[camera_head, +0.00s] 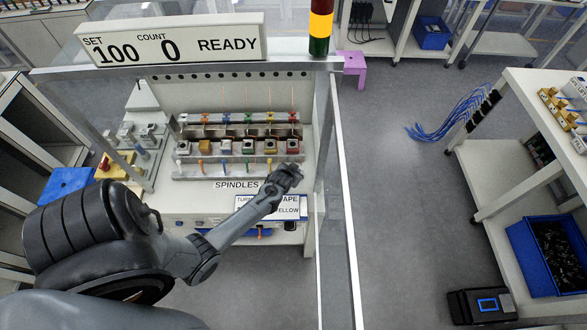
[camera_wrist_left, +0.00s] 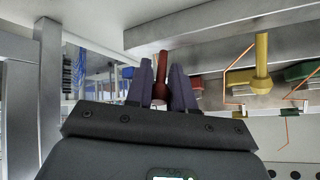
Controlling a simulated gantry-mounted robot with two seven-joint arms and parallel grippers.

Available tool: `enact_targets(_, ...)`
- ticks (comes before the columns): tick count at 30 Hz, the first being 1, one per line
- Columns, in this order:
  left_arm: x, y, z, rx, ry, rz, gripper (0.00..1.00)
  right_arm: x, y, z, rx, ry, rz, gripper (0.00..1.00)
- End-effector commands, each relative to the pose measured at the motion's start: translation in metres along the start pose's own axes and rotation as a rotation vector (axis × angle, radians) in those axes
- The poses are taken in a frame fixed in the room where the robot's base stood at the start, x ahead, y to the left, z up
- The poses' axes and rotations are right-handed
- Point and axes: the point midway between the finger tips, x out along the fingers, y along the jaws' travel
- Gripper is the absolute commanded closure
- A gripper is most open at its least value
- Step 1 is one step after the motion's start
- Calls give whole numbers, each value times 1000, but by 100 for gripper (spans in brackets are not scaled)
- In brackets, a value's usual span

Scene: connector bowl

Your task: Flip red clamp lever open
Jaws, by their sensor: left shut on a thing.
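The red clamp lever (camera_wrist_left: 161,64) stands between my left gripper's two dark fingers (camera_wrist_left: 163,80) in the left wrist view. The fingers are closed on it from both sides, and its lower part is partly hidden by them. My right gripper is not in view.
A yellow lever (camera_wrist_left: 262,62) with a copper wire stands beside the red one. The spindle bench has a row of coloured blocks and a "SPINDLES" label (camera_head: 237,185). A metal post and clear panel (camera_head: 338,190) stand close to the right of my left gripper.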

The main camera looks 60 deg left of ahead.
Motion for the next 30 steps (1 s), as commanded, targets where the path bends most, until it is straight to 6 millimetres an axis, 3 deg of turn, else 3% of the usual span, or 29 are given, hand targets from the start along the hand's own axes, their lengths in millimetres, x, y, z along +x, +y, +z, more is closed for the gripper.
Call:
enact_targets(10,0,3,10,36,109,-72,100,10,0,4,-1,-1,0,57)
enact_targets(26,0,3,12,42,124,-84,100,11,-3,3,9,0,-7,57)
enact_targets(27,0,3,12,42,124,-84,73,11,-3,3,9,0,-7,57)
enact_targets(30,0,3,12,42,126,-84,57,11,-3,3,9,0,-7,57)
